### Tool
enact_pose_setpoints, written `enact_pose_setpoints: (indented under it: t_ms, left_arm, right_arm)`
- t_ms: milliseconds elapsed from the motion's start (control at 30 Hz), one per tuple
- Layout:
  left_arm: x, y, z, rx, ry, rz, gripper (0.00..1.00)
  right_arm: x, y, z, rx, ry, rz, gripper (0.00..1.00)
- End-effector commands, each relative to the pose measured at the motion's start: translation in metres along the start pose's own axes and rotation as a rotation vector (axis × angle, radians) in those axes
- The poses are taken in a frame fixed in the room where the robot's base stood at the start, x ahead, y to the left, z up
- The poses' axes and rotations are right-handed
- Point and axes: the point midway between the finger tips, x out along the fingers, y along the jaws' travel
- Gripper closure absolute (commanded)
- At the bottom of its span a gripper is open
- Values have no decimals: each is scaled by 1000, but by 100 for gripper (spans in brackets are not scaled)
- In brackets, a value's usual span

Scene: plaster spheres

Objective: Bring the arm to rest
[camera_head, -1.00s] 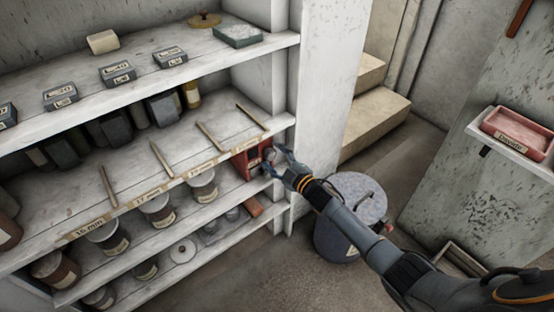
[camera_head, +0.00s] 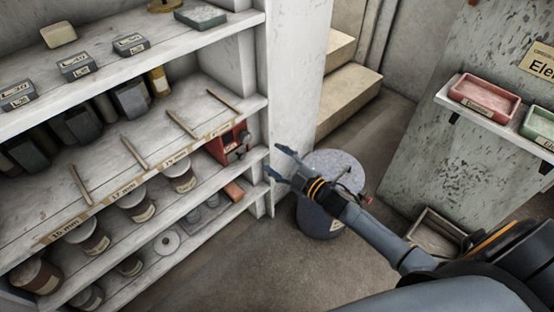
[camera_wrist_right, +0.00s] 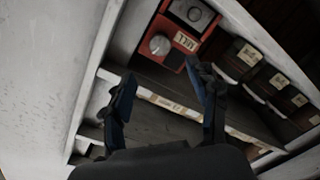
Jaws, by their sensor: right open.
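My right gripper (camera_head: 277,163) is open and empty in the head view. It hangs in front of the shelf post, apart from the shelf, with the grey lidded bin behind and below it. In the right wrist view its two blue-padded fingers (camera_wrist_right: 160,95) are spread wide with nothing between them. The red box labelled MILL (camera_wrist_right: 172,40), with a round knob, stands past the fingertips in a shelf bay. The same red box (camera_head: 229,143) shows in the head view at the shelf's right end, left of the gripper. My left gripper is not in view.
The shelf unit (camera_head: 130,60) fills the left with labelled blocks, rods and jars. A grey lidded bin (camera_head: 340,168) stands on the floor near my right forearm. A wall ledge at right holds a red tray (camera_head: 484,97) and a green tray (camera_head: 540,126). Open floor lies below.

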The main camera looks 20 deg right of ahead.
Motion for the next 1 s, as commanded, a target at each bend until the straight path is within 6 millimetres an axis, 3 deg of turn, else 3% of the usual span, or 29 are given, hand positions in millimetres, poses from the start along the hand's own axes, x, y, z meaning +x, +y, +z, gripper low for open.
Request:
enact_pose_setpoints:
  t_ms: [567, 667, 767, 867, 1000]
  left_arm:
    - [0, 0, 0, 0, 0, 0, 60]
    - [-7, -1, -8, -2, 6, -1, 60]
    - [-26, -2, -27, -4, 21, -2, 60]
    - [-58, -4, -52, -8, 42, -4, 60]
    - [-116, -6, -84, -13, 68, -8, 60]
  right_arm:
    - [0, 0, 0, 2, -2, 0, 40]
    - [-1, -4, -1, 26, -34, 1, 40]
    - [-8, -13, -3, 94, -125, 3, 40]
    - [-25, -28, -6, 199, -271, -5, 40]
    - [-66, -52, -12, 372, -510, -41, 40]
